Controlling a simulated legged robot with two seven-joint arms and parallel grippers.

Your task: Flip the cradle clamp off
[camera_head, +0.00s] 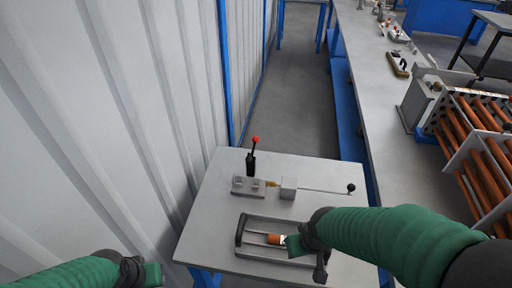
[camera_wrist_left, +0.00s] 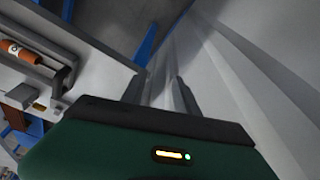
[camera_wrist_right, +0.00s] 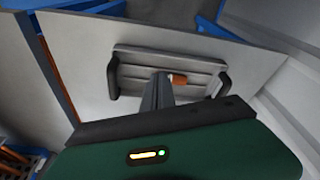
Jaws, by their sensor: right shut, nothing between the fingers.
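The clamp, a black upright lever with a red knob (camera_head: 254,141), stands behind a small grey block (camera_head: 248,187) on the near table. A brass-coloured tip and a second grey block (camera_head: 289,188) with a thin rod lie to its right. My right gripper (camera_wrist_right: 160,92) is shut and empty, over the grey tray (camera_wrist_right: 128,55) in front of the clamp; the orange-brown cylinder (camera_wrist_right: 178,79) shows beside its fingertips. My left gripper (camera_wrist_left: 163,88) has its fingers apart with nothing between them, by the table's left side. It is well apart from the clamp.
The rod ends in a black ball (camera_head: 351,188) near the table's right edge. The tray has raised black end handles. A corrugated wall (camera_head: 110,110) stands close on the left. A long bench (camera_head: 385,110) with a rack of copper-coloured tubes (camera_head: 483,145) is on the right.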

